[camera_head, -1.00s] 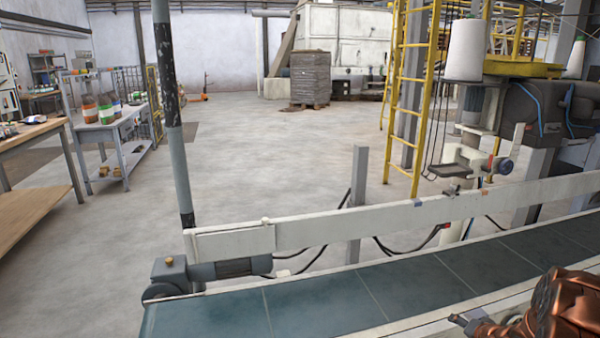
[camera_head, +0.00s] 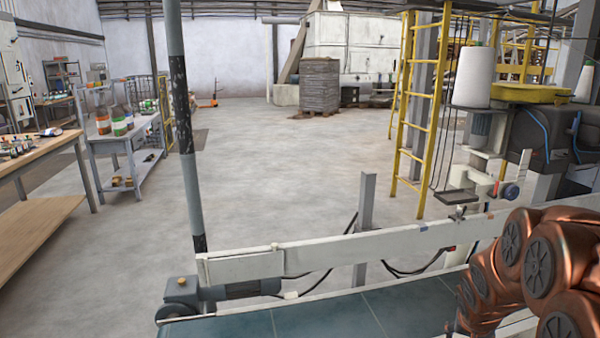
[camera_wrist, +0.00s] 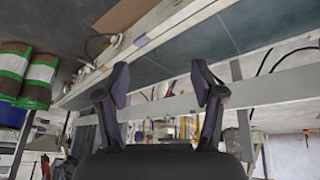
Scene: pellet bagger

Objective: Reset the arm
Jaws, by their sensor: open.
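My gripper (camera_wrist: 162,88) shows in the wrist view with its two dark fingers spread apart and nothing between them. The wrist picture is upside down, with the conveyor belt (camera_wrist: 205,52) across its upper part. In the head view my copper-coloured arm is folded at the lower right, over the right part of the conveyor belt (camera_head: 330,318). The gripper itself cannot be made out in the head view.
A white side rail (camera_head: 360,247) runs along the belt's far side, with a grey post (camera_head: 365,225) behind it. A yellow ladder (camera_head: 420,110), a sewing head (camera_head: 480,185) and a thread cone (camera_head: 472,77) stand at right. Workbenches stand at left. The middle floor is clear.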

